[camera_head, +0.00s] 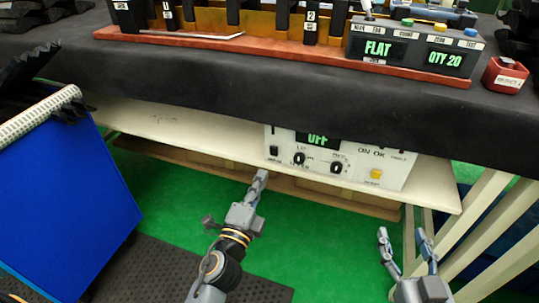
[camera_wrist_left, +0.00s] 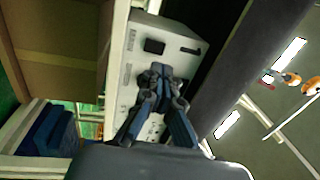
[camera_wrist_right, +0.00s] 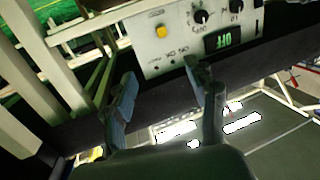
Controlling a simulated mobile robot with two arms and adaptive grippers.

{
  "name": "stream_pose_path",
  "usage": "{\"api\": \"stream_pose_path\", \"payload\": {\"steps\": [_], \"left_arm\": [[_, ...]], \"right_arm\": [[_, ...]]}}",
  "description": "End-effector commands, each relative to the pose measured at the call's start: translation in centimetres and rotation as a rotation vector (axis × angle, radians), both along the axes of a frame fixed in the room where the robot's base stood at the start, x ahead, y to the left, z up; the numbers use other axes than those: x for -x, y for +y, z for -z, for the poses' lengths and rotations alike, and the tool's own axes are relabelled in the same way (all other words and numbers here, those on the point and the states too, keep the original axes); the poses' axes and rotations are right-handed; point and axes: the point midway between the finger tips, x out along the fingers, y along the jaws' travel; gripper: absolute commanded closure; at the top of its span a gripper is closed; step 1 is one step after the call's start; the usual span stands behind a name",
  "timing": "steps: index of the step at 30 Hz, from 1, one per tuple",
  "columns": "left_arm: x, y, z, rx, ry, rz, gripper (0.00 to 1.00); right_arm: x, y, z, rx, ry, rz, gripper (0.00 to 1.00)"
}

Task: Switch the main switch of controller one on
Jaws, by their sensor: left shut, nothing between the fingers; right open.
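A white control box (camera_head: 350,157) stands on the shelf under the table. Its green display (camera_head: 318,139) reads OFF. A black switch (camera_head: 273,150) is at its left end, beside two black knobs. My left gripper (camera_head: 262,174) is shut and empty, its tips just below the switch in the head view. In the left wrist view the tips (camera_wrist_left: 161,70) point at the box (camera_wrist_left: 123,85), near a dark square (camera_wrist_left: 154,46). Contact cannot be told. My right gripper (camera_head: 404,236) is open and empty, in front of the box's right side. The right wrist view shows the display (camera_wrist_right: 223,41).
A yellow button (camera_head: 375,174) is on the box's lower right. The shelf edge (camera_head: 200,149) and dark tabletop edge (camera_head: 230,95) frame the box. A grey counter unit (camera_head: 412,47) reading FLAT and QTY 20 is on the table. A blue bin (camera_head: 70,190) stands left.

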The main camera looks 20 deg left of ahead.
Motion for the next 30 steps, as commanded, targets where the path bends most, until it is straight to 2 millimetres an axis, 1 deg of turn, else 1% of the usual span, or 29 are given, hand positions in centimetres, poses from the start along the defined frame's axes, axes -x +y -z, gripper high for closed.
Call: {"api": "stream_pose_path", "payload": {"steps": [1, 6, 9, 12, 17, 28, 30], "left_arm": [[-1.2, 0.0, -0.5, -0.003, -0.004, 0.002, 1.00], [-4.3, -0.1, -0.8, -0.002, -0.002, 0.001, 1.00], [-5.6, -0.2, -1.0, 0.000, -0.002, 0.001, 1.00], [-6.5, -0.2, -1.0, 0.000, 0.000, 0.000, 1.00], [-7.0, -0.2, -1.1, 0.000, 0.000, -0.001, 1.00], [-7.0, -0.2, -1.2, 0.001, 0.003, -0.001, 1.00], [-7.1, -0.2, -1.4, 0.000, 0.009, 0.000, 1.00]], "right_arm": [[0.2, -0.2, 0.6, 0.012, 0.045, 0.003, 0.43], [0.6, -0.5, 2.4, 0.034, 0.133, 0.008, 0.43], [0.7, -0.6, 2.8, 0.039, 0.155, 0.011, 0.43], [0.8, -0.7, 2.9, 0.040, 0.161, 0.011, 0.43], [0.8, -0.7, 3.1, 0.042, 0.167, 0.012, 0.43], [0.8, -0.7, 3.0, 0.043, 0.174, 0.012, 0.43], [1.3, -1.0, 3.8, 0.057, 0.230, 0.015, 0.43]]}}
